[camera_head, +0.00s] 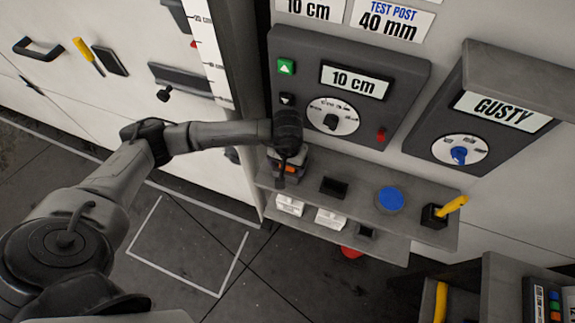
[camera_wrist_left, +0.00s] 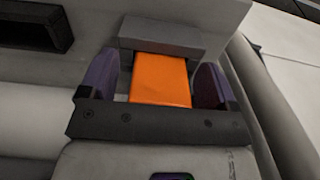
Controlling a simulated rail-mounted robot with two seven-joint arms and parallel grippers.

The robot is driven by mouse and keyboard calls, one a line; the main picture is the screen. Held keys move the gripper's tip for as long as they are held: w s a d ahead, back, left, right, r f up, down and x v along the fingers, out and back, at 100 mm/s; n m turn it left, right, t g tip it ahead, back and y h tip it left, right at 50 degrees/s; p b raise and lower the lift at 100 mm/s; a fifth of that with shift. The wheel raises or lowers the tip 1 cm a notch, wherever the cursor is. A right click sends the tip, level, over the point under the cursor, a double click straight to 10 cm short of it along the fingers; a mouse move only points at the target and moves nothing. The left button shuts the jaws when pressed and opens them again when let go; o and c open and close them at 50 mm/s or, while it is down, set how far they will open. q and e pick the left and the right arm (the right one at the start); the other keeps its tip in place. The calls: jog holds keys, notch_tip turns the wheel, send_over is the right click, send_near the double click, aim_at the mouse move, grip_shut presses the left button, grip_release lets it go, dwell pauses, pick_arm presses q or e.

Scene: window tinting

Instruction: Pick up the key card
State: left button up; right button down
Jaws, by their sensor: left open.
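An orange card (camera_wrist_left: 160,80), which I take to be the key card, sticks out of a grey block (camera_wrist_left: 160,45) in the left wrist view. In the head view a small part of the orange card (camera_head: 291,169) shows at the left end of the grey shelf (camera_head: 425,225). My left gripper (camera_head: 287,173) is at the card, with its two purple-padded fingers apart, one on each side. Small gaps show between the card and the fingers. The gripper hides much of the block in the head view. My right gripper is in neither view.
On the shelf to the right are a black rectangular holder (camera_head: 334,187), a blue disc (camera_head: 390,199) and a yellow-handled tool (camera_head: 452,205) in a dark holder. A dial panel (camera_head: 350,80) is above. White labels (camera_head: 331,218) show below. Floor is clear at lower left.

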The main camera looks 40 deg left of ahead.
pick_arm(q)
jog(key=shift+c, duration=0.5)
jog(key=c, duration=0.9)
jog(key=shift+r, duration=0.15)
